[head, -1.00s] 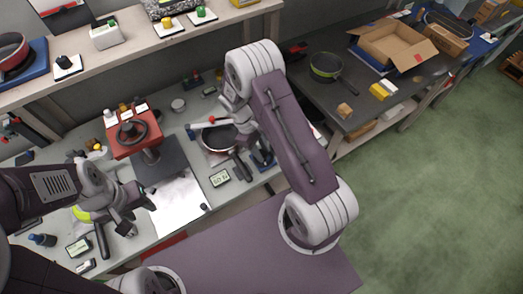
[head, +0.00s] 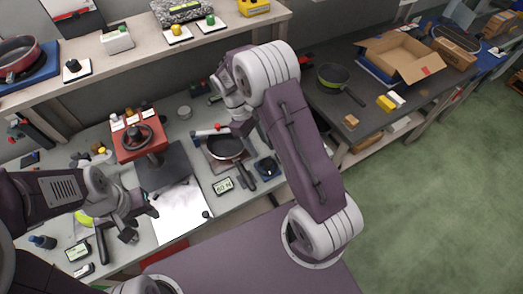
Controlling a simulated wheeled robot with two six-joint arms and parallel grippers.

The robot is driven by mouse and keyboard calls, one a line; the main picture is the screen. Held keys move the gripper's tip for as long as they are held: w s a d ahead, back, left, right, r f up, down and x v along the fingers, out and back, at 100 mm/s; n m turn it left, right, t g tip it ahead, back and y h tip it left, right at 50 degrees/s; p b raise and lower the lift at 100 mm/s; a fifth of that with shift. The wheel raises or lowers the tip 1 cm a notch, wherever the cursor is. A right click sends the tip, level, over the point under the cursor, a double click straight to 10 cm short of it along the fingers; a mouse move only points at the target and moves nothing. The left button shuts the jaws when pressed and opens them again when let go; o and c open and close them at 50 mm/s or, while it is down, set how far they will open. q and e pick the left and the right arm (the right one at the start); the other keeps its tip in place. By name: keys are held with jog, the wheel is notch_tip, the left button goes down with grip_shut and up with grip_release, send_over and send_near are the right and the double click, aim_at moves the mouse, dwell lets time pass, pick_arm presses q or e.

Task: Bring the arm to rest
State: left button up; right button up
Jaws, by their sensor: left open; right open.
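My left gripper (head: 140,219) is open and empty above the white sheet at the left of the bench. My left arm (head: 60,195) reaches in from the left edge. My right arm (head: 300,145) stands bent over the bench, its wrist folded back toward the shelf. My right gripper (head: 236,128) is open, above and behind the dark pan (head: 225,147); the arm partly hides its fingers. I cannot tell whether it touches the red-tipped handle (head: 208,131) beside it.
A red press with a black wheel (head: 138,137) stands at the left. A shelf (head: 140,52) overhangs the bench at the back. The right table holds a green pan (head: 334,77) and an open cardboard box (head: 402,57). Green floor at the right is free.

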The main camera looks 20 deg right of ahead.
dwell(0.4)
jog(key=s+r+m+t+y, duration=0.2)
jog(key=s+r+t, duration=0.1)
jog(key=s+r, duration=0.4)
jog(key=s+a+m, duration=0.1)
jog(key=s+f+m+t, duration=0.1)
jog(key=m, duration=0.1)
jog(key=s+a+f+m+t, duration=0.1)
jog(key=s+m, duration=0.1)
jog(key=shift+a+y, duration=0.3)
jog(key=shift+y, duration=0.1)
jog(key=shift+s, duration=0.25)
jog(key=shift+w, duration=0.1)
